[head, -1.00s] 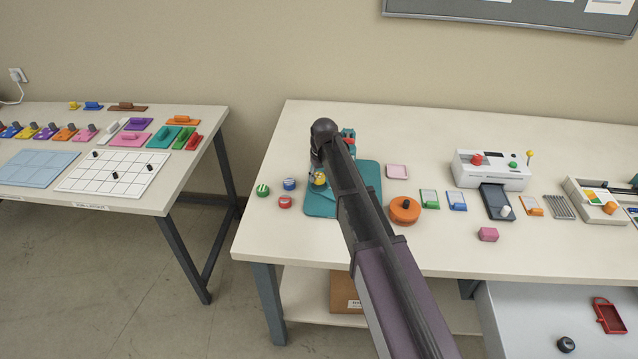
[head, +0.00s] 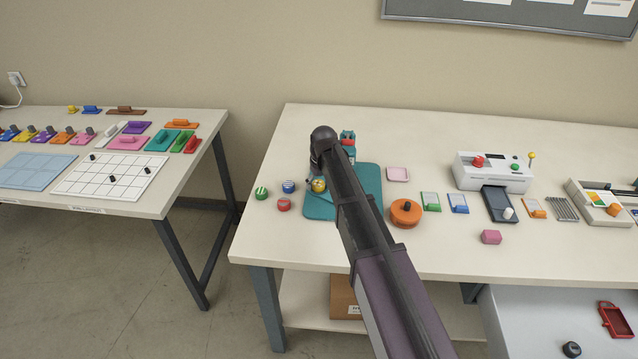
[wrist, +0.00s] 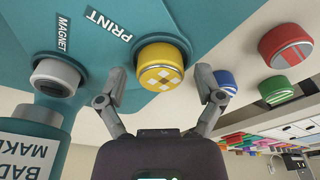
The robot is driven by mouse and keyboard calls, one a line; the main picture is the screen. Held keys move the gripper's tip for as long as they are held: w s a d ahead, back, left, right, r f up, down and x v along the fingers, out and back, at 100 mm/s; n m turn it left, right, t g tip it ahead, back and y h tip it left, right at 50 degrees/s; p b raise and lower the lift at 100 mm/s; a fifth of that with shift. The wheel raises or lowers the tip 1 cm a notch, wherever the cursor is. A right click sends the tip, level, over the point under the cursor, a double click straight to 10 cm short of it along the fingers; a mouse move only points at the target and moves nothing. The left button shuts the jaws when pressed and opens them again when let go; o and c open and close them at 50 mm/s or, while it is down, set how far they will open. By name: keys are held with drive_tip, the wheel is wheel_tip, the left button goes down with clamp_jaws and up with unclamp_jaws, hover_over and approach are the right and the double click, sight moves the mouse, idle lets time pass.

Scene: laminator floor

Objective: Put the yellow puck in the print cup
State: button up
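The yellow puck (wrist: 161,66), with a white checker pattern and a metallic rim, is beside the PRINT label (wrist: 108,25) on the teal badge maker base in the wrist view. It also shows in the head view (head: 319,184), partly behind my arm. It appears to be at the print cup's place, but the cup is hidden by it and I cannot tell how it is seated. My gripper (wrist: 161,76) is open, with one finger on each side of the puck and visible gaps between.
Green (head: 262,193), blue (head: 288,186) and red (head: 283,204) pucks stand on the table left of the teal base (head: 368,173). A white machine (head: 492,172) stands further right.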

drive_tip(key=shift+r, duration=0.2)
idle(0.3)
wheel_tip(320, 180, up, 12)
drive_tip(key=s+d+p, duration=0.1)
drive_tip(key=p, duration=1.1)
drive_tip(key=shift+s, duration=0.25)
drive_tip(key=shift+f, duration=0.1)
idle(0.3)
drive_tip(key=s+d+m+g+h, duration=0.1)
drive_tip(key=s+d+m, duration=0.5)
drive_tip(key=s+d, duration=1.6)
drive_tip(key=shift+s+m+g, duration=0.3)
drive_tip(key=shift+s, duration=0.9)
drive_tip(key=shift+a+f, duration=0.1)
